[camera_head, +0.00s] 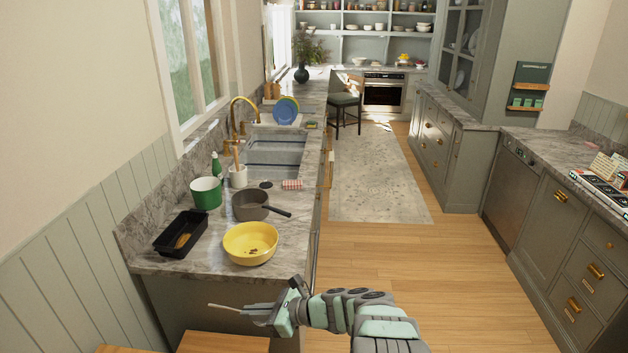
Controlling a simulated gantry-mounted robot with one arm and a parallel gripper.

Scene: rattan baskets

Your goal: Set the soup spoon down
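My gripper (258,315) is at the bottom centre, in front of the near end of the stone counter, pointing left. A thin pale handle-like piece, apparently the soup spoon (222,307), sticks out to the left from between its fingers. The gripper looks shut on it. The rest of the spoon is hidden by the fingers or too small to make out. The spoon is held in the air, roughly level, above a wooden surface (225,343) at the bottom edge; I cannot tell the height between them.
The counter (210,244) holds a yellow bowl (250,257), a grey saucepan (250,205) with its handle pointing right, a black loaf pan (168,247), a green pot (206,204) and a sink (275,152). The wooden floor (440,270) to the right is clear.

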